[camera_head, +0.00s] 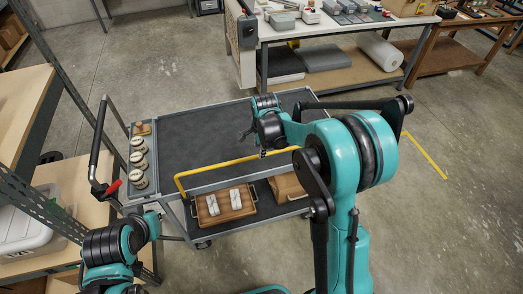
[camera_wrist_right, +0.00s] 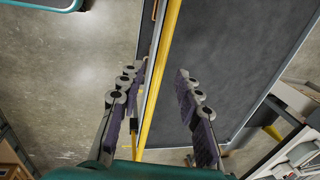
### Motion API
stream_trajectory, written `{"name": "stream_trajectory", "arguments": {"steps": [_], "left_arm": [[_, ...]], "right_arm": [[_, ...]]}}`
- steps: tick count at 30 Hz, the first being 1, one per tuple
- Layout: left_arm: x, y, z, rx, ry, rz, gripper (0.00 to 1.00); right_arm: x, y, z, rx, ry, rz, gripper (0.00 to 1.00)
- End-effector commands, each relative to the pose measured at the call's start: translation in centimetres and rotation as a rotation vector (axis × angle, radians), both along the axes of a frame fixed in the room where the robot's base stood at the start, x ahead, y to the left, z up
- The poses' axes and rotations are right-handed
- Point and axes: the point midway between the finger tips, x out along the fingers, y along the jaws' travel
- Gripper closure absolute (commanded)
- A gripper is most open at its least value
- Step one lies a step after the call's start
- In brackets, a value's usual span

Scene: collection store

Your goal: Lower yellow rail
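The yellow rail (camera_head: 225,164) runs along the near long edge of the cart's dark top deck (camera_head: 195,138), raised a little above it, with a bent end at the left. My right gripper (camera_head: 253,144) is over the near edge of the deck, close to the rail. In the right wrist view the rail (camera_wrist_right: 163,75) passes between the spread fingers of this gripper (camera_wrist_right: 158,100), nearer the left finger. The gripper is open and I see no grip on the rail. My left arm is folded at the lower left; its fingers (camera_head: 153,214) are not clear.
Several jars (camera_head: 138,160) stand at the cart's left end, near the black push handle and a red lever (camera_head: 112,188). The lower shelf holds a wooden tray (camera_head: 203,219) with white pieces and a brown box (camera_head: 287,188). The top deck is clear. Shelving stands at left.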

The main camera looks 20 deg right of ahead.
Motion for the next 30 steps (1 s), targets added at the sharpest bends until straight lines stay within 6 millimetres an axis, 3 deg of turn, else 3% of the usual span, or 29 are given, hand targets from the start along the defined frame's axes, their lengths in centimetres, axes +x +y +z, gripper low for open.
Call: {"name": "stream_trajectory", "arguments": {"steps": [7, 18, 19, 23, 30], "left_arm": [[0.0, 0.0, -0.6, 0.0, 0.0, 0.0, 1.0], [0.0, 0.0, -0.6, 0.0, 0.0, 0.0, 1.0], [0.0, 0.0, -0.6, 0.0, 0.0, 0.0, 1.0], [0.0, 0.0, -0.6, 0.0, 0.0, 0.0, 1.0], [0.0, 0.0, -0.8, 0.0, 0.0, 0.0, 1.0]], "right_arm": [[0.7, 0.0, -3.6, 0.0, -0.001, 0.001, 0.66], [0.9, 0.0, -4.4, 0.0, -0.001, 0.002, 0.66], [0.9, 0.0, -4.4, 0.0, -0.001, 0.002, 0.68], [0.9, 0.0, -4.4, 0.0, -0.001, 0.002, 1.0], [0.9, 0.0, -4.5, 0.0, -0.001, 0.002, 1.0]]}}
